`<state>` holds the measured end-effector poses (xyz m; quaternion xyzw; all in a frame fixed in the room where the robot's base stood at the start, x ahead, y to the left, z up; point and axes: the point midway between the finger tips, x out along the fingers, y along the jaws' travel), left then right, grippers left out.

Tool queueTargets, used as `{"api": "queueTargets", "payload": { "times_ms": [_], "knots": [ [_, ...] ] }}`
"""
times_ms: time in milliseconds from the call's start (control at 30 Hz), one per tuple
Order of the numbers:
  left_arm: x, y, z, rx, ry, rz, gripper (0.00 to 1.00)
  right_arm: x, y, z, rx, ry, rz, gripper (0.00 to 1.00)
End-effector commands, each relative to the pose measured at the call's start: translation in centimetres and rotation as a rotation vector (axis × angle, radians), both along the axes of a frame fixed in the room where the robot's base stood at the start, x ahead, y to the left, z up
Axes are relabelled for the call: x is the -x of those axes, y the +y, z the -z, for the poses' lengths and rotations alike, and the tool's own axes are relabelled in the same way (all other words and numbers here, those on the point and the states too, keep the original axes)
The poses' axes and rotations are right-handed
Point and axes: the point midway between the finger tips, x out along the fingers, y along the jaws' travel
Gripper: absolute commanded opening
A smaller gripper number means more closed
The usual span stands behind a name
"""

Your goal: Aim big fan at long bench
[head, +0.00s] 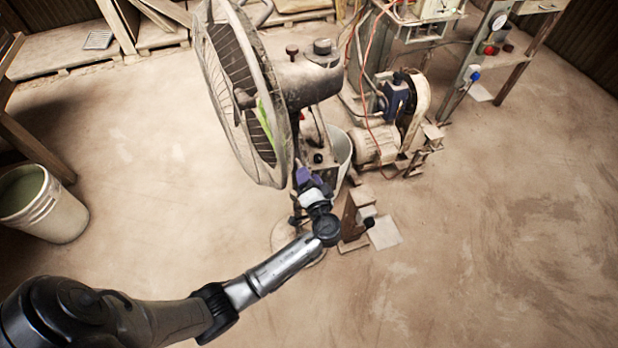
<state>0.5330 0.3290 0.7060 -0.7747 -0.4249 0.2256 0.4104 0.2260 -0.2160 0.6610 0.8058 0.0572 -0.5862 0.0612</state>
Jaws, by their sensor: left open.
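The big fan (225,75) stands in the upper middle, its dusty round cage seen almost edge-on and facing left. Its dark motor housing (312,82) is behind the cage on the right. A pale round base (292,238) shows on the floor, partly hidden by my left arm. My left gripper (304,178) is open, just below the motor housing beside the fan's stand; I cannot tell whether it touches. A wooden bench (35,148) is cut off by the left edge; I cannot tell if it is the long bench. My right gripper is not in view.
A white bucket (45,205) stands at the left. A machine with a motor (375,145), loose cables and a metal frame stands right of the fan. Low wooden platforms (60,55) line the back. The floor at the right and lower right is clear.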

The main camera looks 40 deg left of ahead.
Motion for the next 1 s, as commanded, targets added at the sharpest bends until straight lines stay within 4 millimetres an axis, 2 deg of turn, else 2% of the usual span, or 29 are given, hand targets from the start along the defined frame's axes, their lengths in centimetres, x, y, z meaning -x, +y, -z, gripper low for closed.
{"api": "queueTargets", "payload": {
  "times_ms": [333,900,1000],
  "knots": [
    [-0.12,0.19,-0.04,0.0,0.0,0.0,0.55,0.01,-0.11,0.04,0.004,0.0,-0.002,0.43],
    [-0.11,0.18,-0.02,-0.001,0.0,-0.001,0.0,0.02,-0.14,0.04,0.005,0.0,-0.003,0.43],
    [-0.1,0.18,-0.02,-0.001,0.0,-0.001,0.0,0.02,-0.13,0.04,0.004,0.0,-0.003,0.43]
  ]
}}
